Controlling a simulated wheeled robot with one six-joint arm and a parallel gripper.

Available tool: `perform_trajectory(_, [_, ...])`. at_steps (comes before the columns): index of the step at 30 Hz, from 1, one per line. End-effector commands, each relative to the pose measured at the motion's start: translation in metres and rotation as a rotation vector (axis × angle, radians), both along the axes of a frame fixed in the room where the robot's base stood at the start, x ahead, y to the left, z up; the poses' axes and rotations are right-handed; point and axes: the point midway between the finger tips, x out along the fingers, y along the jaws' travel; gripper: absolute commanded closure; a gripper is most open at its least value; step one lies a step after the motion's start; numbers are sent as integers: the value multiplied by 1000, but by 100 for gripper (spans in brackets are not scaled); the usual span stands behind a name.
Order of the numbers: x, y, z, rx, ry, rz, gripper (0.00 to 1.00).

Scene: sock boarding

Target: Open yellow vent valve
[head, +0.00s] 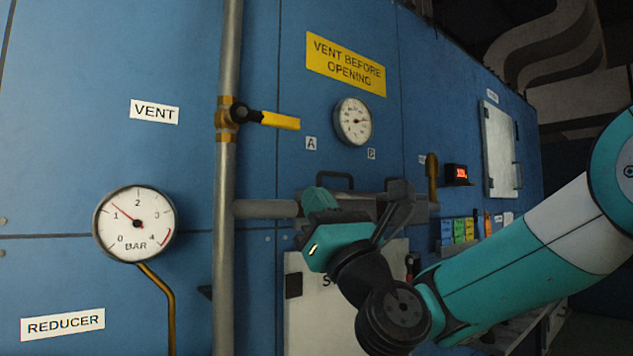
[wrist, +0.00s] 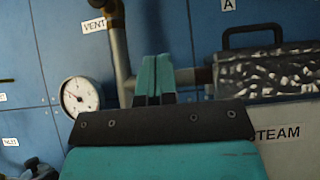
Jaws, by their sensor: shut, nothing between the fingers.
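The yellow vent valve handle (head: 280,120) is a lever pointing right, about level, across the upright grey pipe (head: 228,180). Its dark hub joins a brass valve body (head: 226,120) on the pipe, beside the VENT label (head: 154,112). In the wrist view the pipe (wrist: 121,60) shows behind the fingers at upper left; the yellow lever cannot be made out there. My gripper (head: 318,198) is below and to the right of the lever, apart from it. In the wrist view its teal fingers (wrist: 155,78) are together, with nothing between them.
A BAR gauge (head: 136,224) is left of the pipe, and a smaller gauge (head: 353,121) is right of the lever. A horizontal pipe (head: 266,209) and a dark handle (head: 335,181) are near my gripper. The panel around the lever looks clear.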

Motion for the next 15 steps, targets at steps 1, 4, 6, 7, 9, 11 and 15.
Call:
perform_trajectory(1, [5,4,15,-1,0,-1,100])
perform_trajectory(4, [14,10,26,-1,0,-1,100])
perform_trajectory(6, [21,14,34,-2,0,0,100])
perform_trajectory(7, [23,16,37,-2,0,0,100])
perform_trajectory(9, [29,21,44,-2,0,1,100])
perform_trajectory(11, [34,24,51,-2,0,1,100])
perform_trajectory(15, [46,32,64,-2,0,0,100])
